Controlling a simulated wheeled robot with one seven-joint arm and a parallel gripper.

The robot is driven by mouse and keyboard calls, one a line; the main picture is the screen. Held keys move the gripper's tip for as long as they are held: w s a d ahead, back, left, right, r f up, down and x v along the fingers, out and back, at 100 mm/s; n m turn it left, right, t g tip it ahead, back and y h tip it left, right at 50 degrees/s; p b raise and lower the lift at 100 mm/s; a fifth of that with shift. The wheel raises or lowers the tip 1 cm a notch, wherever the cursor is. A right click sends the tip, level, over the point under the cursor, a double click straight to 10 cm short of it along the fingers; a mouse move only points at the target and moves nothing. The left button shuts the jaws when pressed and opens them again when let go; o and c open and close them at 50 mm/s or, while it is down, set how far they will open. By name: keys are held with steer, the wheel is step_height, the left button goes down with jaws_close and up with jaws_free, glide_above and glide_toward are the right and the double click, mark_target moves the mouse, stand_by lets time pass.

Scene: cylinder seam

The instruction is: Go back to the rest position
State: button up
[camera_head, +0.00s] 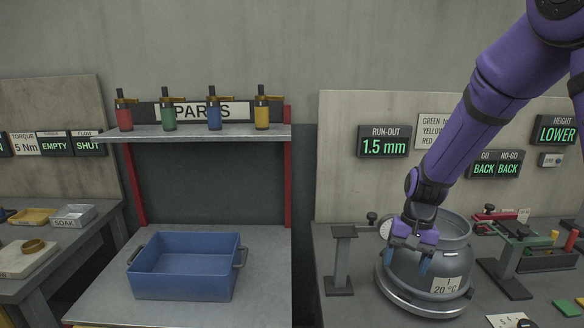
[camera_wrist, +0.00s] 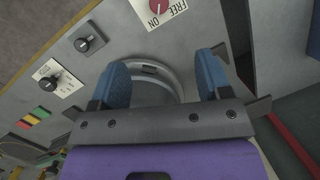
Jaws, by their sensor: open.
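My gripper (camera_head: 407,264) is at the end of my purple arm, in the right half of the head view. It overlaps the near left side of a grey metal cylinder (camera_head: 452,256) in the picture; I cannot tell whether it touches it. In the wrist view its two blue finger pads (camera_wrist: 163,72) are spread apart with nothing held between them. Beyond the pads is a grey surface with a round metal ring edge (camera_wrist: 172,75). The cylinder has a "1 20 °C" label and stands on a round base.
A grey stand (camera_head: 342,262) is left of the cylinder, and a red and green fixture (camera_head: 512,255) is right of it. A blue bin (camera_head: 190,285) sits on the middle table under a shelf (camera_head: 200,132) with several coloured bottles. A run-out display (camera_head: 384,142) reads 1.5 mm.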

steer(key=s+d+r+n+t, duration=0.1)
steer(key=s+r+t, duration=0.1)
steer(key=s+r, duration=0.5)
steer(key=s+d+r+n+t, duration=0.1)
steer(key=s+r+t, duration=0.15)
steer(key=r, duration=0.75)
steer(key=s+d+r+n+t+h, duration=0.1)
steer(key=s+r, duration=0.2)
steer(key=s, duration=0.4)
steer(key=s+d+r+t+h, duration=0.1)
steer(key=s+r, duration=0.2)
steer(key=s, duration=0.4)
steer(key=shift+r+n+t, duration=0.25)
steer(key=shift+n+t, duration=0.1)
steer(key=shift+n, duration=0.05)
